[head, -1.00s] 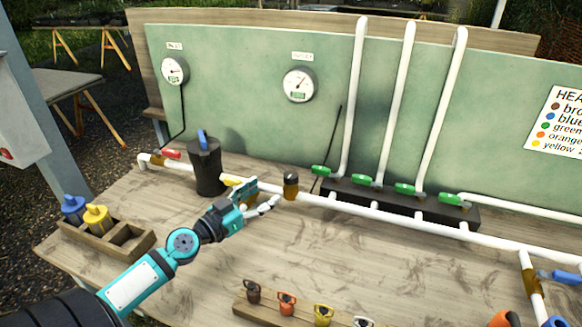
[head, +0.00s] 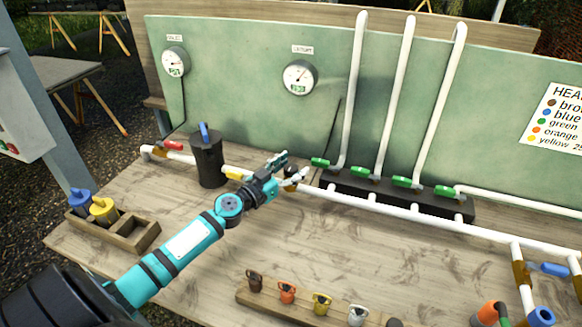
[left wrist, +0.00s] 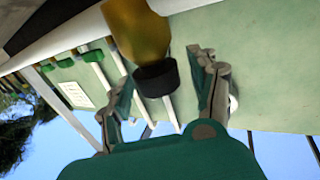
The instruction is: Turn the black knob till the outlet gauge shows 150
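The black knob (left wrist: 156,79) sits on a brass body (left wrist: 138,32) in the left wrist view. In the head view the knob (head: 291,184) is mostly hidden behind my left gripper (head: 290,169). The gripper's two fingers, also in the left wrist view (left wrist: 162,82), are spread with the knob between them and gaps on both sides. The outlet gauge (head: 300,77) is a round white dial on the green panel. Its needle points up and right; its small green readout is too small to read. My right gripper is not in view.
The inlet gauge (head: 175,62) hangs at the left. A black canister (head: 207,162) stands left of my gripper. Green-handled valves (head: 360,170) and white pipes (head: 398,95) are to the right. A wooden holder (head: 145,236) and a rack of coloured tags (head: 300,307) lie nearer.

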